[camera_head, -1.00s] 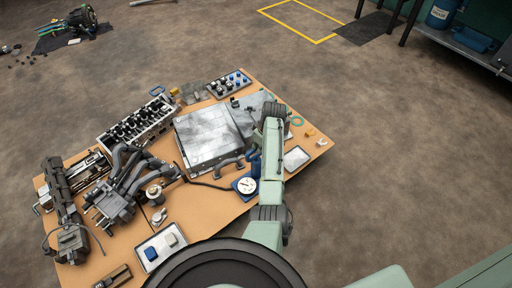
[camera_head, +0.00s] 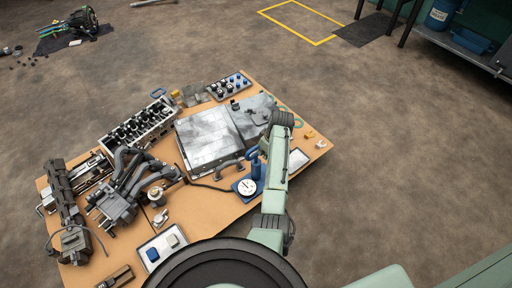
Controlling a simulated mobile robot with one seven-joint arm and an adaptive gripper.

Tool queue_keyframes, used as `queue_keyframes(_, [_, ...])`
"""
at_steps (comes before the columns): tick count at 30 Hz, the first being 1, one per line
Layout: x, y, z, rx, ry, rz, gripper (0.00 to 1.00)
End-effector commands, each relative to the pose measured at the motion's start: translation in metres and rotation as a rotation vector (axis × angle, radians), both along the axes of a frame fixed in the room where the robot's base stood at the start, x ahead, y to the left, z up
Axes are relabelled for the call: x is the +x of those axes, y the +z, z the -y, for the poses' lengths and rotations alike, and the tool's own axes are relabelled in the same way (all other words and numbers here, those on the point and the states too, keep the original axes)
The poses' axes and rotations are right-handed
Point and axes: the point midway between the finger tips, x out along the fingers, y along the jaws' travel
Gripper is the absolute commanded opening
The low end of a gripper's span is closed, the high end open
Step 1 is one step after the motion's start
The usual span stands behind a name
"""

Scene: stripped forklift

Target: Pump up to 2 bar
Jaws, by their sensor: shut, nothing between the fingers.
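The pump (camera_head: 257,171) is blue and stands on the tan table, just left of my arm, with a blue handle (camera_head: 252,153) at its top. Its round white gauge (camera_head: 247,187) faces up on a blue base; the dial is too small to read. A dark hose (camera_head: 208,187) runs left from the base towards the metal parts. My arm reaches over the table right beside the pump and its dark joint (camera_head: 283,119) is above and right of the handle. My gripper's fingers are hidden by the arm, so contact with the handle does not show.
A grey metal casing (camera_head: 203,142) lies behind the pump. A cylinder head (camera_head: 140,125), a manifold (camera_head: 125,185) and other engine parts crowd the left side. A pale tray (camera_head: 298,159) lies right of my arm.

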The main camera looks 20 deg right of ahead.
Motion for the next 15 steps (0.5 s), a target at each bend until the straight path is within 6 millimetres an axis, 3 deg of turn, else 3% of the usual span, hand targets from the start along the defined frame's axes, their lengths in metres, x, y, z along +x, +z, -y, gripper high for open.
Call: queue_keyframes(15, [-0.021,0.094,0.013,0.0,-0.001,-0.001,0.0])
